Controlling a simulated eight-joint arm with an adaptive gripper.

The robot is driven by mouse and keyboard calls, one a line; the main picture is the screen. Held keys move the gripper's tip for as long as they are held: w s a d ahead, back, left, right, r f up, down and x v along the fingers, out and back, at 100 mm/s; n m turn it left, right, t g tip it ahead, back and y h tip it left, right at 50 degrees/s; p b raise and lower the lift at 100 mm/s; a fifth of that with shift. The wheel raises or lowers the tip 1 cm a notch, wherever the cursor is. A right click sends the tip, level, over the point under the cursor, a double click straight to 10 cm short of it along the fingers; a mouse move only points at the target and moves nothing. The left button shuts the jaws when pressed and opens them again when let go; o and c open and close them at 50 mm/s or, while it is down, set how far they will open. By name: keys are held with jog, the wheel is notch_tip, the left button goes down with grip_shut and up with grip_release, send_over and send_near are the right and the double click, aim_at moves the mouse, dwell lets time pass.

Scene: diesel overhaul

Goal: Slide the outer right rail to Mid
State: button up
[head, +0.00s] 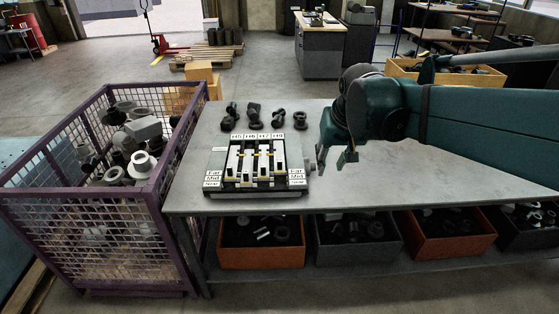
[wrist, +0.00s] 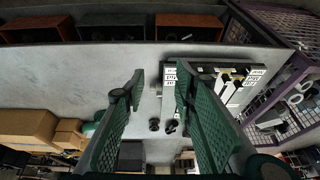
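The rail fixture (head: 232,186) is a dark board with several white rails, lying on the grey table. Labels at both sides read Far, Mid and Near, small but partly legible. The outer right rail (head: 279,155) is the rightmost white strip; its exact setting is too small to tell. My gripper (head: 335,155) is open and empty, above the table to the right of the fixture and apart from it. In the wrist view the fixture (wrist: 232,95) shows beyond my right finger, which partly covers its near side.
Several dark round parts (head: 254,115) lie behind the fixture. A purple mesh crate (head: 110,215) full of parts stands left of the table (head: 420,185). Bins (head: 262,255) sit below it. The tabletop right of the fixture is clear.

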jog(key=w+a+g+p, duration=0.1)
jog(key=w+a, duration=0.2)
jog(key=w, duration=0.6)
jog(key=g+p, duration=0.3)
jog(key=p, duration=0.2)
send_over(280, 160)
jog(key=f, duration=1.4)
jog(key=shift+s+d+f, duration=0.15)
jog(key=shift+s+f, duration=0.2)
jog(key=shift+w+a+f, duration=0.2)
jog(key=shift+w+f, duration=0.1)
jog(key=shift+f, duration=0.2)
jog(key=shift+f, duration=0.1)
jog(key=shift+f, duration=3.8)
grip_shut()
